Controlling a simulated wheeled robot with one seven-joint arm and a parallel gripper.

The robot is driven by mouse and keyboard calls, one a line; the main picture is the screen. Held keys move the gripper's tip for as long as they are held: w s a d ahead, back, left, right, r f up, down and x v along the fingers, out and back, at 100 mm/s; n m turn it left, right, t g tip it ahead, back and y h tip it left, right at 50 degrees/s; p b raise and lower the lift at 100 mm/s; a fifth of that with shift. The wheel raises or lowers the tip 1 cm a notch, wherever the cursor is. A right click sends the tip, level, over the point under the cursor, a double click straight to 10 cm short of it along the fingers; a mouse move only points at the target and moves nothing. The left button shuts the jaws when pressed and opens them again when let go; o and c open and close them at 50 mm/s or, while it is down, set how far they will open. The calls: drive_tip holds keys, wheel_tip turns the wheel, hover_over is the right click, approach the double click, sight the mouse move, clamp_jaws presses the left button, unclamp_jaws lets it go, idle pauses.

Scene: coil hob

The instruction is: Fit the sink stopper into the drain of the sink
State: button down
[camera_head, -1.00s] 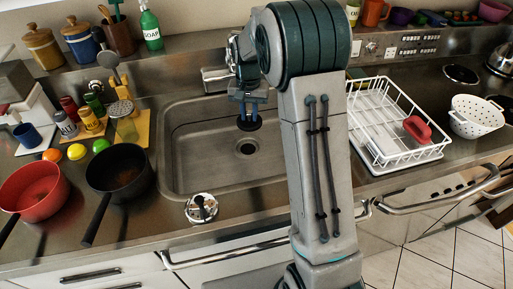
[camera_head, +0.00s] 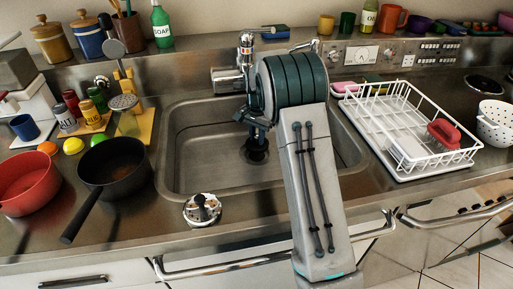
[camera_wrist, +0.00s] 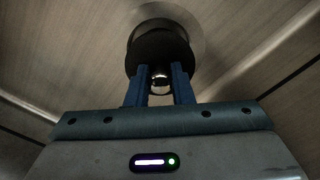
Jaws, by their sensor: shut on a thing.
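The black stopper (camera_wrist: 158,50) is held by its small shiny knob between the two blue fingers of my gripper (camera_wrist: 160,84) in the wrist view. In the head view the stopper (camera_head: 257,157) is low in the steel sink (camera_head: 190,172), at the place of the drain. My gripper (camera_head: 256,143) points down there, partly behind my arm. The stopper covers most of the drain. A dark rim (camera_wrist: 163,22) shows just beyond the stopper in the wrist view. I cannot tell whether the stopper is seated or just above the opening.
The faucet (camera_head: 246,58) stands behind my arm. A white dish rack (camera_head: 415,140) is right of the sink. A black pan (camera_head: 112,165) and red pan (camera_head: 28,182) are on the left. A round metal strainer-like piece (camera_head: 202,209) lies on the front counter.

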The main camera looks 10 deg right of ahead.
sight(257, 143)
drive_tip(key=shift+f, duration=2.25)
drive_tip(key=shift+f, duration=0.15)
drive_tip(key=c, duration=1.3)
unclamp_jaws()
wheel_tip(257, 143, up, 12)
drive_tip(key=shift+r, duration=0.2)
